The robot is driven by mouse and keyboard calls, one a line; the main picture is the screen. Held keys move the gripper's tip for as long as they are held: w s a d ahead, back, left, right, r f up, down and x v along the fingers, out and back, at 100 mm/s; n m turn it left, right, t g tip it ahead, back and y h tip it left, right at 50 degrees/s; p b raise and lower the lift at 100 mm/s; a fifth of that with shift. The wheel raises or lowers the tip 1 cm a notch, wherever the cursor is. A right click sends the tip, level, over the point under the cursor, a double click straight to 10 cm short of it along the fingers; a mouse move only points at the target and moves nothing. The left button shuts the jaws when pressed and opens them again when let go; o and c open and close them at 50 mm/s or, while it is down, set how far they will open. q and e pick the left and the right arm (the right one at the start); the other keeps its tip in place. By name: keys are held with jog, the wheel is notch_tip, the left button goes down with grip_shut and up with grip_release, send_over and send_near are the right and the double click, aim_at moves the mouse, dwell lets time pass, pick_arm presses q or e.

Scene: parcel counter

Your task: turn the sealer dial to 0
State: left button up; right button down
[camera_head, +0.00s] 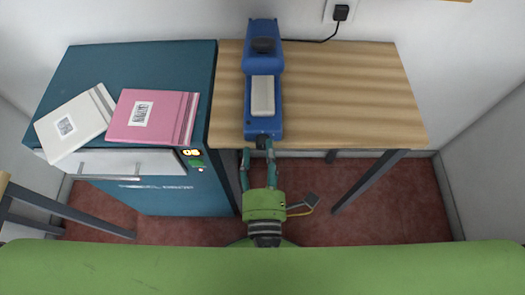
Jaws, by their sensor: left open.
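The blue sealer (249,100) stands on the left part of the wooden table, with a pale pad (263,96) on top. A small dark dial (262,139) shows at its front end, by the table's front edge. Its markings are too small to read. My left gripper (258,149) is open, in front of the sealer, with its fingers pointing at the dial end. The fingertips are close to the dial, one toward each side. I cannot tell whether they touch it. My right gripper is not in view.
A teal cabinet (140,60) stands left of the table (345,95), with a white parcel (75,125) and a pink parcel (150,117) on top. It has a small lit display (191,152). A cord runs from the sealer to a wall socket (341,12). The table's right side is clear.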

pick_arm(q)
jog(key=s, duration=0.7)
jog(key=shift+w+d+f, duration=0.1)
jog(key=shift+f, duration=0.05)
notch_tip(320, 180, down, 26)
jog(key=s+a+r+m+g+h+p, duration=0.1)
jog(key=m+g+h+p, duration=0.4)
jog(key=m, duration=1.4)
jog(key=s+a+f+m+g+y, duration=0.4)
jog(key=s+a+f+m+g, duration=0.5)
jog(key=s+a+f, duration=0.8)
jog(key=a+f+g, duration=0.1)
jog(key=a+g, duration=0.2)
jog(key=a, duration=0.1)
jog(key=shift+s+a+f+y, duration=0.2)
jog(key=shift+s+f+y, duration=0.1)
jog(key=shift+s, duration=0.05)
